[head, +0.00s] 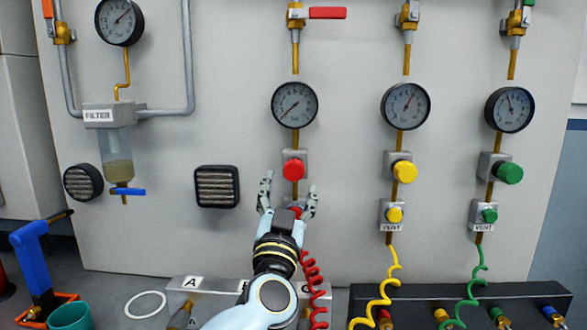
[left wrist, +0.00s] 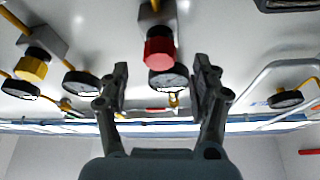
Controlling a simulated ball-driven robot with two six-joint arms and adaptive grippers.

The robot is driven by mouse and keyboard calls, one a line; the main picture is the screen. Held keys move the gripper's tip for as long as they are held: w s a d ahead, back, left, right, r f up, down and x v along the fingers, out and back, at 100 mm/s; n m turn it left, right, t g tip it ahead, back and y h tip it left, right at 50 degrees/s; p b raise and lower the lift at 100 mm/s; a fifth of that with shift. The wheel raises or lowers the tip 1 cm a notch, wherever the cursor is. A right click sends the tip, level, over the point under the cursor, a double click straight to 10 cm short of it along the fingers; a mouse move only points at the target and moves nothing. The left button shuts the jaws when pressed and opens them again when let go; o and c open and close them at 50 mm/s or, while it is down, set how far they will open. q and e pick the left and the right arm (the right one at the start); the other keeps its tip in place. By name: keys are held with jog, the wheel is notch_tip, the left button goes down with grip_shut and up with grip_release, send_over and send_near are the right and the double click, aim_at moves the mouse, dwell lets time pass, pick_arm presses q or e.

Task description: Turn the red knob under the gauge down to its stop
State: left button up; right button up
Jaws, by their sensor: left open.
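The red knob (head: 293,169) sits on a grey block below the middle gauge (head: 294,104), whose needle points to the lower left. My left gripper (head: 287,192) is open just below the red knob, with one finger on each side of the line beneath it. The red knob also shows in the left wrist view (left wrist: 159,47), ahead of and between the open fingers (left wrist: 160,88), with nothing held. A smaller red part (head: 295,208) under the knob is partly hidden by my gripper. My right gripper is not in view.
A yellow knob (head: 405,172) and a green knob (head: 510,173) sit to the right under their own gauges. A black vent (head: 216,187) is on the panel to the left. A red coiled hose (head: 313,275) hangs beside my left arm. A red lever (head: 327,13) is above.

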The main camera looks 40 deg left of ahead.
aim_at(293, 176)
pick_arm(q)
jog(key=x, duration=0.6)
jog(key=shift+f, duration=0.1)
jog(key=c, duration=1.2)
jog(key=shift+p, duration=0.3)
